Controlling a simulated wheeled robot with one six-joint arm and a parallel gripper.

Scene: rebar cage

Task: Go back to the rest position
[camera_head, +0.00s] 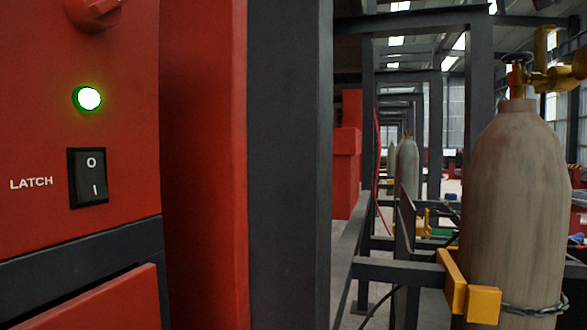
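My gripper and arm are not in view. A red cabinet (60,230) fills the left side, close to the camera. On it are a black rocker switch (87,178) marked 0 and I, with the word LATCH beside it, and a lit lamp (89,98) with a green rim. Part of a red knob (93,12) shows at the top edge.
A dark grey post (290,160) stands beside the cabinet. At right, a beige gas cylinder (515,200) with a brass valve stands in a frame with a yellow bracket (468,290) and a chain. A walkway with more frames and another cylinder (406,165) recedes behind.

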